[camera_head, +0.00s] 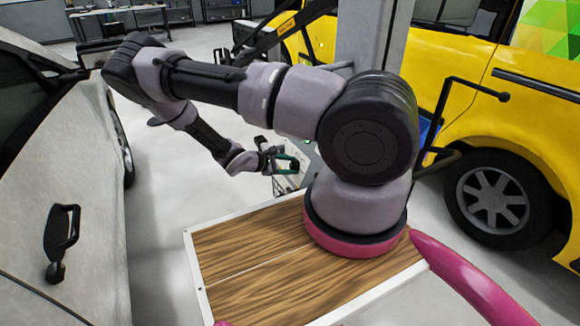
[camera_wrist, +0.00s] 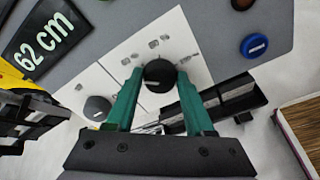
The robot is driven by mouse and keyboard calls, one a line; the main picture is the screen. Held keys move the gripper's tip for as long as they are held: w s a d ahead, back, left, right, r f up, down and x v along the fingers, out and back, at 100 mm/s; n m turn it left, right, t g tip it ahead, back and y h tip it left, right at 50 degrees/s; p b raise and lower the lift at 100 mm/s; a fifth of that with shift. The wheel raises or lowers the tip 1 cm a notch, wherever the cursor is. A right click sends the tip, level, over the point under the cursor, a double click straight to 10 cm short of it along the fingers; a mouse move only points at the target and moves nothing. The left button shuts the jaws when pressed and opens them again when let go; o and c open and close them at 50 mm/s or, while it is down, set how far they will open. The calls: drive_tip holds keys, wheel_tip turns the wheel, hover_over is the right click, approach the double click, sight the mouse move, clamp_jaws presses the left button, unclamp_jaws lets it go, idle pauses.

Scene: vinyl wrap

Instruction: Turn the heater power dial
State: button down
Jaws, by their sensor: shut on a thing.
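In the wrist view a black round dial (camera_wrist: 159,76) with a light pointer line sits on a white panel plate (camera_wrist: 150,40). My gripper (camera_wrist: 158,82) has its two green fingers on either side of this dial, shut on it. A second, grey dial (camera_wrist: 97,107) is on the same white panel, to the lower left and apart from the fingers. The printed marks around the dials are too small to read. In the head view my gripper (camera_head: 287,163) is at the far side of my arm's base, and the dial is hidden there.
A blue button (camera_wrist: 254,45) and a dark red button (camera_wrist: 242,4) sit on the grey panel. A "62 cm" label (camera_wrist: 45,38) is at its left. A white car (camera_head: 60,180) stands left and a yellow car (camera_head: 460,90) right. Grey floor lies between.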

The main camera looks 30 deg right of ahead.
drive_tip(key=n, duration=0.3)
drive_tip(key=shift+w+g, duration=0.1)
drive_tip(key=shift+g, duration=0.2)
drive_tip(key=shift+n, duration=1.9)
drive_tip(key=shift+c, duration=1.4)
unclamp_jaws()
drive_tip(key=v, duration=1.1)
drive_tip(key=shift+w, duration=0.2)
